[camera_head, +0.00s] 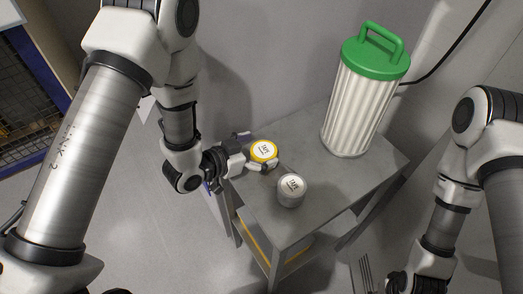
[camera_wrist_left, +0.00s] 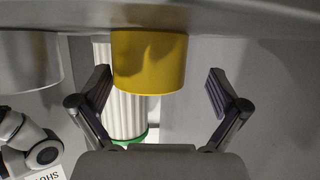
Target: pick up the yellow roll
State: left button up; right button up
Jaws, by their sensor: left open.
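The yellow roll (camera_head: 263,153), a short cylinder with a white labelled top, stands upright on the grey table's left part. My left gripper (camera_head: 247,152) is at its left side, low over the table edge. In the left wrist view, which looks upside down, the yellow roll (camera_wrist_left: 149,62) is between the two spread fingers, nearer the left finger. The left gripper (camera_wrist_left: 158,88) is open, and a gap shows on the right finger's side. Contact on the left finger's side cannot be told.
A grey roll (camera_head: 291,191) stands close in front of the yellow one, and shows in the wrist view (camera_wrist_left: 28,62). A tall white pleated filter with a green handled lid (camera_head: 376,58) stands at the table's back. The grey table (camera_head: 335,190) is clear at right.

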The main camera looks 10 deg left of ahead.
pick_arm(q)
jog(key=shift+w+d+f, duration=0.15)
jog(key=shift+w+d, duration=0.2)
jog(key=shift+s+d+r, duration=0.25)
jog(key=shift+s+d, duration=0.1)
jog(key=shift+s, duration=0.05)
jog(key=c, duration=0.5)
jog(key=shift+w+a+f, duration=0.1)
jog(key=c, duration=0.9)
jog(key=shift+o, duration=0.2)
pick_arm(e)
jog(key=shift+s+d, duration=0.15)
jog(key=shift+d, duration=0.3)
